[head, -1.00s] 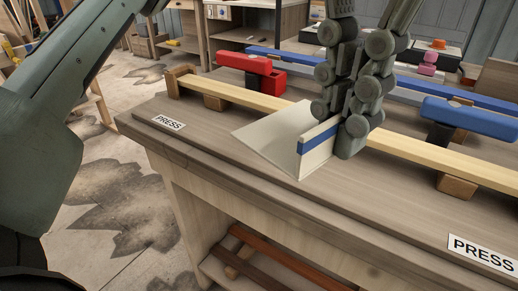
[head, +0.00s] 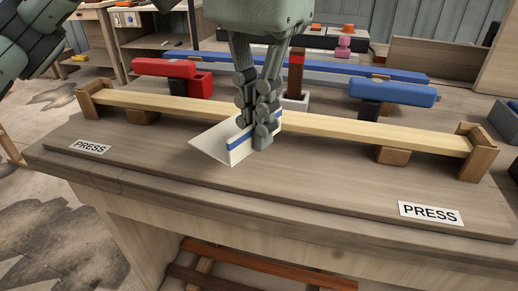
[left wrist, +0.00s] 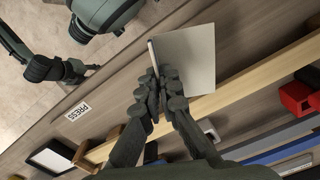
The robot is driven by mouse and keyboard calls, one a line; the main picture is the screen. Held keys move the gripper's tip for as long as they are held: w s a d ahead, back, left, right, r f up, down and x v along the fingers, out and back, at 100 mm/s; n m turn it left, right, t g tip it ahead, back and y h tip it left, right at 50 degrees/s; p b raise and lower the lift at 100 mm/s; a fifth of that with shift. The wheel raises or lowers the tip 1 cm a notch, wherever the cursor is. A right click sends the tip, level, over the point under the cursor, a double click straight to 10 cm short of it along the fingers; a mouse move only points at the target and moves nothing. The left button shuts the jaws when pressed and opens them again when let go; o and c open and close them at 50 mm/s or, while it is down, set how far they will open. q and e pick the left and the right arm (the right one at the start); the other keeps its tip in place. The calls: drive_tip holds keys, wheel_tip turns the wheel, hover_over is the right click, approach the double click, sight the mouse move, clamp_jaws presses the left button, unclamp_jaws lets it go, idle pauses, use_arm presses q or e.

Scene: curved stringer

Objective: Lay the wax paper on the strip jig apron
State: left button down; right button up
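The wax paper (head: 218,143) is a white sheet with a blue band along a raised edge. My left gripper (head: 255,128) is shut on that edge, and the sheet sticks out toward the front left. It also shows in the left wrist view (left wrist: 190,58). The sheet is over the strip jig apron (head: 310,188), the wooden board in front of the pale strip. I cannot tell whether its lower corner touches the apron. Part of the paper is hidden behind the fingers. My right gripper appears dark and small at the upper left of the left wrist view (left wrist: 72,70); its fingers are unclear.
The pale wood strip (head: 330,132) runs behind the apron between brown end blocks (head: 478,152). A red clamp (head: 165,68) and a blue clamp (head: 392,92) stand behind it. PRESS labels (head: 430,213) mark both apron ends. The apron's front is otherwise clear.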

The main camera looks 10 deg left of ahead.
sight(259, 174)
use_arm(q)
drive_tip(key=shift+w+f, duration=0.4)
drive_tip(key=shift+w, duration=0.1)
wheel_tip(259, 174, down, 3)
drive_tip(key=shift+s+f, duration=0.1)
drive_tip(key=shift+f, duration=0.35)
use_arm(e)
drive_tip(key=shift+w+a+r+t, duration=0.15)
drive_tip(key=shift+w+a+t, duration=0.15)
drive_tip(key=shift+w+a, duration=0.2)
use_arm(q)
drive_tip(key=c, duration=1.7)
unclamp_jaws()
drive_tip(key=shift+r, duration=0.1)
